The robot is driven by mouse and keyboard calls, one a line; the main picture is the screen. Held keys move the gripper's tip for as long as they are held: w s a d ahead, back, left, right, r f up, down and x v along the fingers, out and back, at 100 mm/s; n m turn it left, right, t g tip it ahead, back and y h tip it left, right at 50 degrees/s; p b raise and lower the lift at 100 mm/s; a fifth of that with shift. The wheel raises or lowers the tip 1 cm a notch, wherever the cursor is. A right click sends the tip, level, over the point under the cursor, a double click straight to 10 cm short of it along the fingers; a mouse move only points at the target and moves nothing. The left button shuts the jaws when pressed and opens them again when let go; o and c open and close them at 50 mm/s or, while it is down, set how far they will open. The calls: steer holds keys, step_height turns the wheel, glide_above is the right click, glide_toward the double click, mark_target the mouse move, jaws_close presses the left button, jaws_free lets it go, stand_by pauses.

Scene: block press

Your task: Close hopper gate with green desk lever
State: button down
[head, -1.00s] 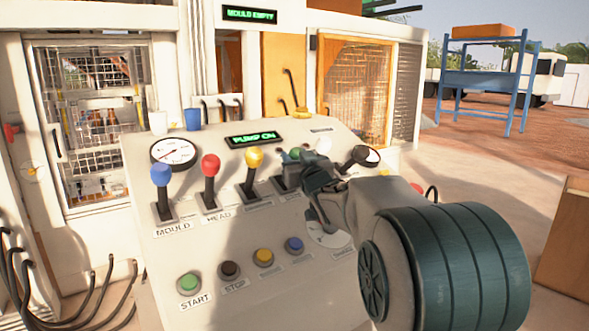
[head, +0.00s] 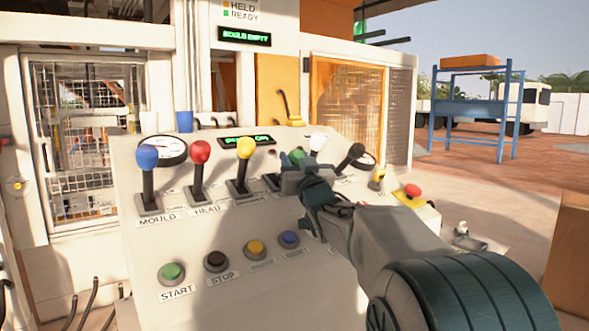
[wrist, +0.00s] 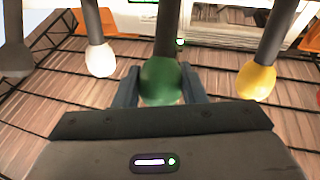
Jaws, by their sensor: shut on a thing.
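The green lever knob (wrist: 160,82) sits between the two fingers of my gripper (wrist: 160,90) in the wrist view, and the fingers are shut on it. In the head view the green knob (head: 297,157) shows just past my gripper (head: 300,180), which hides most of the lever's shaft and slot. The lever stands on the sloped control desk (head: 210,240), in the row between the yellow lever (head: 243,170) and the white lever (head: 317,145). The hopper gate cannot be made out.
The blue lever (head: 148,165) and red lever (head: 200,165) stand further left. The black lever (head: 352,157) stands right. Several push buttons, including green START (head: 172,271), lie below. A red stop button (head: 412,190) is at the right edge. A sign (head: 245,36) reads MOULD EMPTY.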

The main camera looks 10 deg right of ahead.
steer(key=shift+f, duration=0.15)
steer(key=c, duration=0.9)
jaws_free()
steer(key=shift+d, duration=0.1)
steer(key=shift+s, duration=0.1)
steer(key=b+v, duration=0.2)
steer(key=v, duration=1.1)
steer(key=shift+s+b, duration=0.35)
steer(key=shift+b, duration=0.05)
steer(key=shift+f, duration=0.2)
